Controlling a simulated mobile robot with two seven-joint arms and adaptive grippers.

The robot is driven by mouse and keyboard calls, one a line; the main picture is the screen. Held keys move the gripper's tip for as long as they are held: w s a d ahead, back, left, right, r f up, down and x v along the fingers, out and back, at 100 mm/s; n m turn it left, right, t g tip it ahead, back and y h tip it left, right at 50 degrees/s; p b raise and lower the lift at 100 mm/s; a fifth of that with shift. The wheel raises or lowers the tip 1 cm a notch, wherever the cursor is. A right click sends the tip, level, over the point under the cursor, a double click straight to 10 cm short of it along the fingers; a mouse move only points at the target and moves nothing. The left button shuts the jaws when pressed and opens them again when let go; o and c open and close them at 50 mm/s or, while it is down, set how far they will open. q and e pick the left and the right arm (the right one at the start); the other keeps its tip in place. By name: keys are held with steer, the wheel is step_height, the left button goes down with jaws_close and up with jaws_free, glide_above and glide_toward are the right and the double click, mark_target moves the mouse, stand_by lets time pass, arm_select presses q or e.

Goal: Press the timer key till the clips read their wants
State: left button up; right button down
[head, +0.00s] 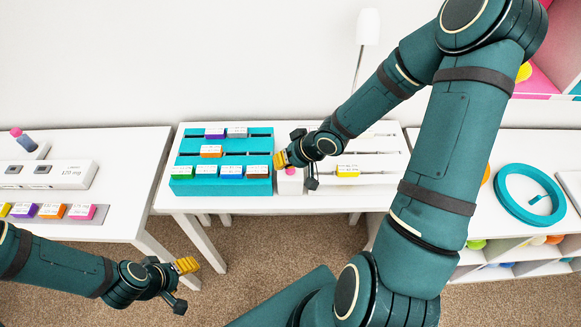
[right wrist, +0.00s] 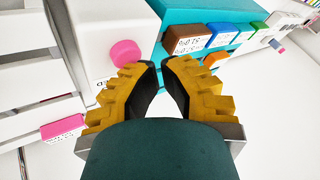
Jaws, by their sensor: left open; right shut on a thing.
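The timer is a white box (right wrist: 100,40) with a round pink key (right wrist: 125,53); in the head view the key (head: 291,170) shows between the teal rack and the white rack. Labelled clips in purple, grey, orange (head: 211,151), green, blue and brown (head: 257,171) sit on the teal rack (head: 222,192). A yellow clip (head: 347,171) sits on the white rack (head: 380,178). My left gripper (head: 187,265) is open and empty, low at the left.
A teal ring (head: 530,195) lies on the right table. A lamp (head: 367,27) stands behind. My right arm covers part of the white rack.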

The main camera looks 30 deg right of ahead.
mark_target(285, 171)
steer(key=shift+f, duration=0.1)
stand_by(0.3)
steer(key=shift+f, duration=0.4)
steer(key=shift+r, duration=0.1)
steer(key=shift+r+p, duration=0.4)
stand_by(0.4)
step_height(285, 171, up, 6)
steer(key=p, duration=0.6)
